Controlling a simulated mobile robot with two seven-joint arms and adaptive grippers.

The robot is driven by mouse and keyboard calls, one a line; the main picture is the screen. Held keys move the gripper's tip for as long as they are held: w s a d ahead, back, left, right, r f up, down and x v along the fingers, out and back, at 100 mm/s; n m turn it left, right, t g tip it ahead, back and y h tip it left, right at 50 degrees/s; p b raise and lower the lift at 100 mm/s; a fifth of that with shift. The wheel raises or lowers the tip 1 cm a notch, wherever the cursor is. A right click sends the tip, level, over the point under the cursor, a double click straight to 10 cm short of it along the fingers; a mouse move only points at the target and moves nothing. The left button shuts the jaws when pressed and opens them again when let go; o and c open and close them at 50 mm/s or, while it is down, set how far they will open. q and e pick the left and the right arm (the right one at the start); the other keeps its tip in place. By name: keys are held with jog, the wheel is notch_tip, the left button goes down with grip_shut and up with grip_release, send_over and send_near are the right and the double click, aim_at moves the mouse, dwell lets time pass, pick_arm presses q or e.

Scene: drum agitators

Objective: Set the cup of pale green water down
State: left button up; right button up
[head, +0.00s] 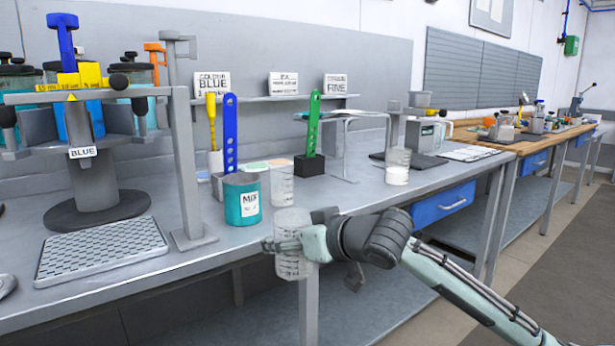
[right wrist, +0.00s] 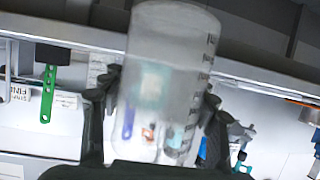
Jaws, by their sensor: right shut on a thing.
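My right gripper (head: 284,244) is shut on a clear graduated cup (head: 293,262), with its fingers around the cup's sides. The cup looks upright in the head view, and its lower part shows below the bench's front edge, apart from the bench top (head: 350,200). Its contents look pale and washed out; I cannot make out a green tint or a water level. In the right wrist view the cup (right wrist: 170,70) fills the middle between the two dark fingers (right wrist: 160,105), with the bench edge behind it. My left gripper is not in view.
A teal MIX tin (head: 242,200) and a clear beaker (head: 281,186) stand close behind the held cup. Another beaker (head: 397,168) with white contents stands farther right. A ribbed tray (head: 100,250) and the BLUE dispenser (head: 95,180) are left. Some bare bench lies right of the tin.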

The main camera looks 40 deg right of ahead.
jog(key=s+a+f, duration=0.4)
jog(key=a+f, duration=0.2)
jog(key=f, duration=0.1)
jog(key=s+a+f+m+h, duration=0.1)
jog(key=s+a+f, duration=0.3)
jog(key=a+f, duration=0.3)
jog(key=shift+a, duration=0.3)
